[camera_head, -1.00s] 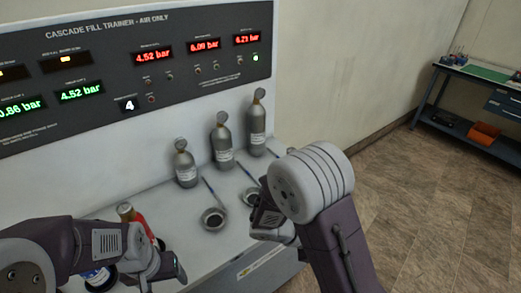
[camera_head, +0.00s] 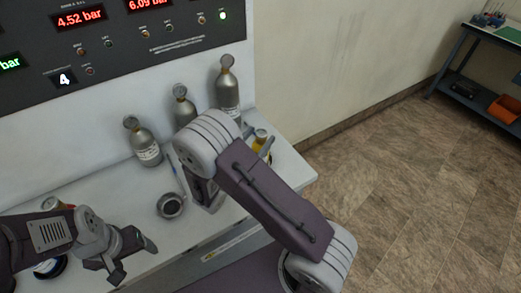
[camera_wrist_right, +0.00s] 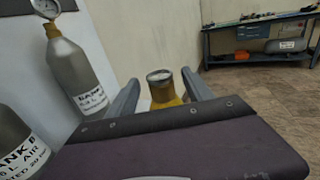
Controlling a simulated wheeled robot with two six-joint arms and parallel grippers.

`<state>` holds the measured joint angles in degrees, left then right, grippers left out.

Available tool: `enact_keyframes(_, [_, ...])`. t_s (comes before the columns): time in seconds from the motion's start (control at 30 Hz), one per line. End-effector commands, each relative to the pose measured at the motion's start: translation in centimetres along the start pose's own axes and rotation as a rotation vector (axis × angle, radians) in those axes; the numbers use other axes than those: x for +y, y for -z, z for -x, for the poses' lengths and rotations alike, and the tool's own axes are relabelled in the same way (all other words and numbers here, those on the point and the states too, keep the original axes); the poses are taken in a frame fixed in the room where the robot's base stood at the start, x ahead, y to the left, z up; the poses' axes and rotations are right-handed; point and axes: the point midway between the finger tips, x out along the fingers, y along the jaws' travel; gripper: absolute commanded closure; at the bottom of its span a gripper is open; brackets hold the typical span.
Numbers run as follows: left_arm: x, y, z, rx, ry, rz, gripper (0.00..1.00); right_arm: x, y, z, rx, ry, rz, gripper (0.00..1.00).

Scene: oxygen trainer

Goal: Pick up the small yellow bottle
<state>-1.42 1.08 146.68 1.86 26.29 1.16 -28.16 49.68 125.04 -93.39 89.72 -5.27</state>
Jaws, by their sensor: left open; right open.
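The small yellow bottle (camera_head: 261,143) stands near the right end of the grey bench, partly hidden behind my right arm in the head view. In the right wrist view the yellow bottle (camera_wrist_right: 164,88) shows its grey top and yellow shoulder between the two fingers, its lower part hidden by the gripper body. My right gripper (camera_wrist_right: 160,87) is open, with a finger on either side of the bottle; contact cannot be told. My left gripper (camera_head: 133,262) is open and empty over the front left of the bench.
Several grey gas cylinders (camera_head: 143,143) with gauges stand along the back of the bench, one close left of my right gripper. A round dark fitting (camera_head: 170,205) sits mid-bench. A red bottle and a dark-blue-based item are partly hidden behind my left arm.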

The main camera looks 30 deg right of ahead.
Motion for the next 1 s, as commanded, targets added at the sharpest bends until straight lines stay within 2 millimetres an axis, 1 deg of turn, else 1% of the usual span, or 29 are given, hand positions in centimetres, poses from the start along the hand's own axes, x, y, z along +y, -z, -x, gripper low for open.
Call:
enact_keyframes(0.07, [0.0, 0.0, 0.1, 0.000, 0.000, 0.000, 0.26, 0.0, 0.0, -0.2, 0.000, 0.000, 0.000, 0.40])
enact_keyframes(0.1, [0.0, 0.0, 0.2, 0.000, 0.000, 0.000, 0.26, 0.0, 0.0, -0.7, 0.000, 0.003, 0.000, 0.40])
enact_keyframes(0.23, [0.0, 0.1, 0.9, 0.000, 0.000, 0.000, 0.26, 0.0, 0.2, -3.2, 0.000, 0.007, 0.001, 0.40])
enact_keyframes(0.33, [0.0, 0.1, 1.1, 0.000, 0.000, 0.000, 0.26, 0.1, 0.3, -4.6, 0.000, 0.005, 0.000, 0.40])
enact_keyframes(0.43, [0.0, 0.1, 1.1, 0.000, 0.000, 0.000, 0.26, 0.2, 0.4, -5.2, 0.000, 0.001, 0.000, 0.40])
enact_keyframes(0.6, [0.0, 0.1, 1.0, 0.000, 0.000, 0.000, 0.26, 0.2, 0.4, -5.2, 0.000, 0.000, 0.000, 0.40])
enact_keyframes(0.63, [0.0, 0.1, 1.0, 0.000, 0.000, 0.000, 0.26, 0.2, 0.4, -5.2, 0.000, 0.000, 0.000, 0.46])
enact_keyframes(0.67, [0.0, 0.1, 1.0, 0.000, 0.000, 0.000, 0.26, 0.2, 0.4, -5.2, 0.000, 0.000, 0.000, 0.54])
enact_keyframes(0.7, [0.0, 0.1, 1.0, 0.000, 0.000, 0.000, 0.26, 0.2, 0.4, -5.2, 0.000, 0.000, 0.000, 0.65])
enact_keyframes(0.77, [0.0, 0.1, 1.0, 0.000, 0.000, 0.000, 0.26, 0.2, 0.4, -5.2, 0.000, 0.000, 0.000, 0.82])
enact_keyframes(0.8, [0.0, 0.1, 1.0, 0.000, 0.000, 0.000, 0.26, 0.2, 0.4, -5.2, 0.001, 0.000, 0.000, 0.93])
enact_keyframes(0.83, [0.0, 0.1, 1.0, 0.000, 0.000, 0.000, 0.26, 0.2, 0.4, -5.2, 0.001, 0.000, 0.000, 1.00])
enact_keyframes(1.0, [0.0, 0.1, 1.0, 0.000, 0.000, 0.000, 0.26, 0.2, 0.5, -5.2, 0.001, 0.001, 0.000, 1.00])
